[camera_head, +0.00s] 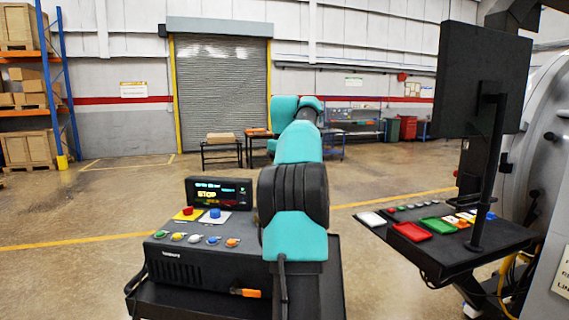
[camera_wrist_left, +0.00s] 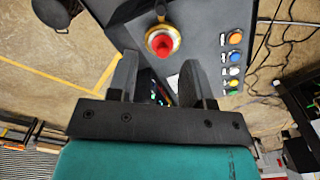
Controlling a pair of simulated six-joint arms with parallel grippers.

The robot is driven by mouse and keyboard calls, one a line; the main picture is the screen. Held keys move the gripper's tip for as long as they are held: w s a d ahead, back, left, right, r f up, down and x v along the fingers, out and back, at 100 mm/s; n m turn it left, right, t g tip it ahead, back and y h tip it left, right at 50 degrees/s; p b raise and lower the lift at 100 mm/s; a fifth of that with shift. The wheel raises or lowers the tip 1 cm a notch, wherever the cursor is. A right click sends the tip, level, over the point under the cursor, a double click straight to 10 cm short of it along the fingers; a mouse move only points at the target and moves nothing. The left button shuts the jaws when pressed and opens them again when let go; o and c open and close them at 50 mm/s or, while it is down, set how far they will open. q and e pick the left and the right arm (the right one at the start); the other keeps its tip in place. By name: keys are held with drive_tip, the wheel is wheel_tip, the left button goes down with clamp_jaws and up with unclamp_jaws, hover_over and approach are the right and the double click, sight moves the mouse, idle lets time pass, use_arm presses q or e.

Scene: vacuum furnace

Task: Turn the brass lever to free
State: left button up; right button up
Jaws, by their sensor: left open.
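I cannot make out a brass lever for certain in either view. A dark control box (camera_head: 200,262) stands left of my arm in the head view. It has a red mushroom button (camera_head: 187,211) on a yellow plate, a blue button (camera_head: 215,213) and a row of coloured buttons. In the left wrist view, a red knob (camera_wrist_left: 161,43) with a brass-yellow ring is just beyond my fingertips. My left gripper (camera_wrist_left: 157,80) is open, its fingers apart with nothing held between them. In the head view my arm hides this gripper. My right gripper is in neither view.
A lit display (camera_head: 219,193) reading STOP stands at the back of the box. An orange-handled item (camera_head: 246,292) is at the box's front. At right, a black monitor (camera_head: 482,75) stands over a console (camera_head: 480,245) beside a large grey metal body (camera_head: 545,160).

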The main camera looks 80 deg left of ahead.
use_arm(q)
drive_tip(key=shift+r, duration=1.1)
